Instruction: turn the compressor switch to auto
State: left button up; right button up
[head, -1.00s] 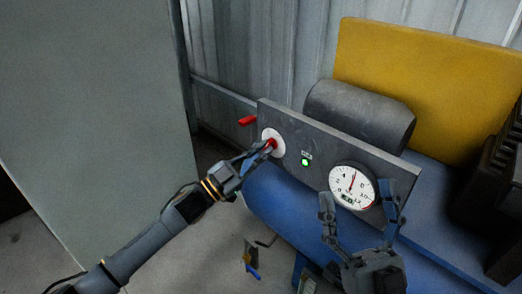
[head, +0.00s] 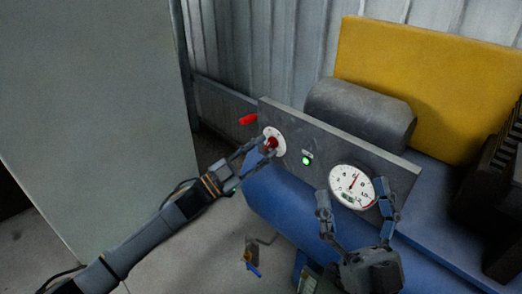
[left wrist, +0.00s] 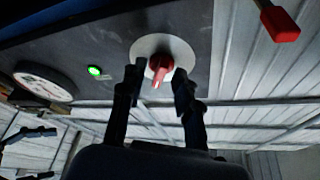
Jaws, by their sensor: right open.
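The compressor switch is a red knob (head: 271,142) on a round white plate (head: 279,151) at the left end of the grey panel (head: 318,143). The left wrist view shows the red knob (left wrist: 159,68) with its grip pointing down in the picture; the plate's markings are too small to read. My left gripper (head: 253,151) is at the knob with its fingers apart. In the left wrist view its fingertips (left wrist: 159,80) stand on either side of the knob, with gaps showing. My right gripper (head: 356,205) is open and empty in front of the gauge.
A lit green lamp (head: 306,160) and a round gauge (head: 352,186) sit right of the switch. A red lever (head: 248,119) sticks out just left of the panel. The blue tank (head: 285,205) lies below. A grey cabinet wall (head: 95,110) stands at left.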

pick_arm(q)
jog(key=v, duration=1.2)
jog(key=shift+d+f, duration=0.1)
